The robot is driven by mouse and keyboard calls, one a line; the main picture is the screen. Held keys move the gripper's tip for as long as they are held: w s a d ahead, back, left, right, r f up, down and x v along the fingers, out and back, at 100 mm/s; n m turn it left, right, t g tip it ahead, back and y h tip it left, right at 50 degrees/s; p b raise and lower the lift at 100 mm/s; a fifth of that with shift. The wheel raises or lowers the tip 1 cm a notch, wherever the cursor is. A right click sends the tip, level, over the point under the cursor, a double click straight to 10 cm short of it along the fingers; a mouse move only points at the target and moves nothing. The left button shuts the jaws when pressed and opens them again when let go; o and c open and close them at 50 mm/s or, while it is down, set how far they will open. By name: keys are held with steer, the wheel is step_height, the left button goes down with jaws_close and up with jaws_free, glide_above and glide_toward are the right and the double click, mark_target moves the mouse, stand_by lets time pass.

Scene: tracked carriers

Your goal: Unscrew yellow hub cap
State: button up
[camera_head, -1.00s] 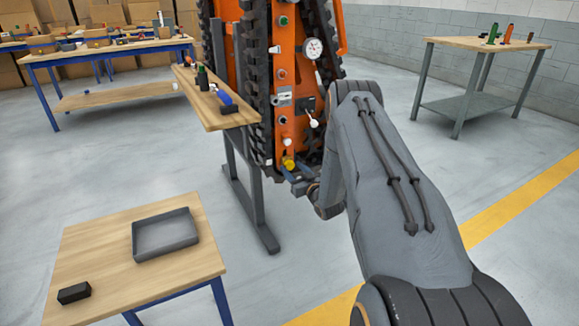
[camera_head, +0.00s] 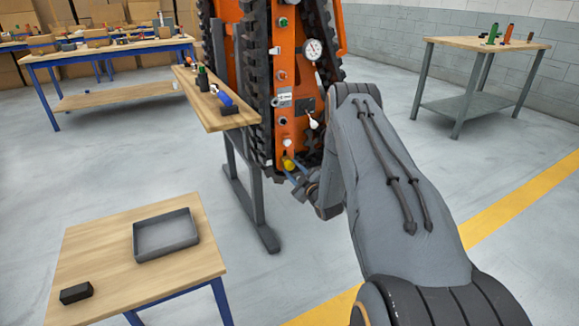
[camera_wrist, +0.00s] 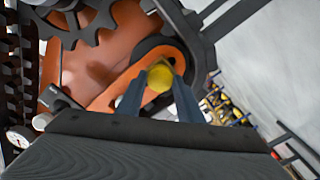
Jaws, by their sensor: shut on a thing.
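The yellow hub cap (camera_head: 288,163) sits low on the orange panel of the tracked carrier (camera_head: 290,125), which stands on end. The cap's far side and any thread are hidden.
A narrow wooden shelf (camera_head: 200,98) with small items stands left of the carrier. A small table (camera_head: 100,250) at the front left holds a grey tray (camera_head: 137,248) and a black block (camera_head: 75,293). A gauge (camera_head: 312,49) and a white-tipped lever (camera_head: 313,123) sit above the cap.

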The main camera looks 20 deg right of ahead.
steer(key=shift+n, duration=0.7)
steer(key=n, duration=0.4)
steer(key=shift+n+p, duration=0.3)
steer(key=n, duration=0.5)
steer(key=shift+n+p, duration=0.4)
steer(key=shift+n, duration=0.6)
steer(key=n, duration=0.3)
steer(key=shift+n, duration=0.4)
steer(key=n+p, duration=0.1)
steer(key=n, duration=0.3)
